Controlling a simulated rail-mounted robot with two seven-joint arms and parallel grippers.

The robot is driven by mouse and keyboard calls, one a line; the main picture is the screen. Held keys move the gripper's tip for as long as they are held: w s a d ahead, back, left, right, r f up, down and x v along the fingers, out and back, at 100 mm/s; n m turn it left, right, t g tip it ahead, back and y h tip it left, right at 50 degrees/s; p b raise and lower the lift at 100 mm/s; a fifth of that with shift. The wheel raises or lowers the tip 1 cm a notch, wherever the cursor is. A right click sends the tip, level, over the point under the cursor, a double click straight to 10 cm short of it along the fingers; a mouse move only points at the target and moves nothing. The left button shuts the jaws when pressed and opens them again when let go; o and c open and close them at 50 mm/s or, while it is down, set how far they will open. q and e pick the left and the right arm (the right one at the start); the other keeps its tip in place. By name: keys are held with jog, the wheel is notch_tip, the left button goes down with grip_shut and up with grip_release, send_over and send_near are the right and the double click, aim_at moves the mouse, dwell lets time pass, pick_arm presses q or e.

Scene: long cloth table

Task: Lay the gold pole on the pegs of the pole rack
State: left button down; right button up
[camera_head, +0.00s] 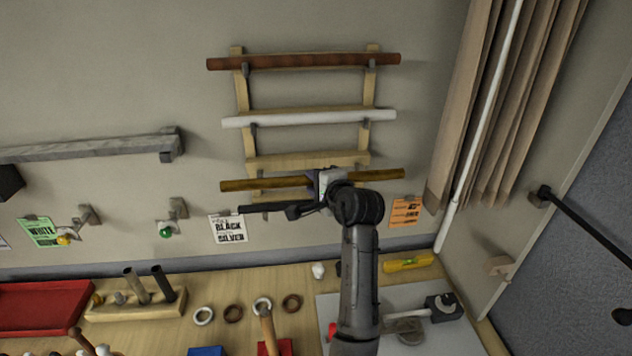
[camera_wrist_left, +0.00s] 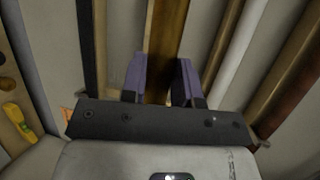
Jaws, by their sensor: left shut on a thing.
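The gold pole (camera_head: 260,184) is level in front of the lower part of the wooden pole rack (camera_head: 242,95) on the wall. My left gripper (camera_head: 325,182) is shut on the pole near its middle. In the left wrist view the pole (camera_wrist_left: 165,40) runs between the two purple-padded fingers (camera_wrist_left: 162,80). On the rack, a brown pole (camera_head: 300,61) lies at the top and a white pole (camera_head: 310,118) below it. A bare wooden rung (camera_head: 300,161) shows just above the gold pole. Whether the gold pole touches any peg cannot be told. My right gripper is out of view.
A dark bar (camera_head: 270,209) runs just below the gold pole, partly hidden by my wrist. Cards hang below, one reading black and silver (camera_head: 229,230). A curtain (camera_head: 495,100) with a white rod (camera_head: 480,125) stands at right. The bench holds a red tray (camera_head: 40,308) and rings.

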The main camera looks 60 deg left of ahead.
pick_arm(q)
jog(key=p, duration=0.2)
send_near(304, 163)
jog(key=shift+s+a+r, duration=0.65)
jog(key=shift+s+r, duration=0.35)
jog(key=shift+s, duration=0.05)
jog(key=a, duration=0.1)
jog(key=w+a, duration=0.1)
jog(key=a, duration=0.1)
jog(key=w+a, duration=0.1)
jog(key=shift+w+a+f, duration=0.2)
jog(key=shift+a+f, duration=0.05)
jog(key=shift+a, duration=0.15)
jog(key=shift+f, duration=1.3)
jog(key=c, duration=0.8)
grip_release()
jog(key=shift+f, duration=0.1)
jog(key=shift+d, duration=0.1)
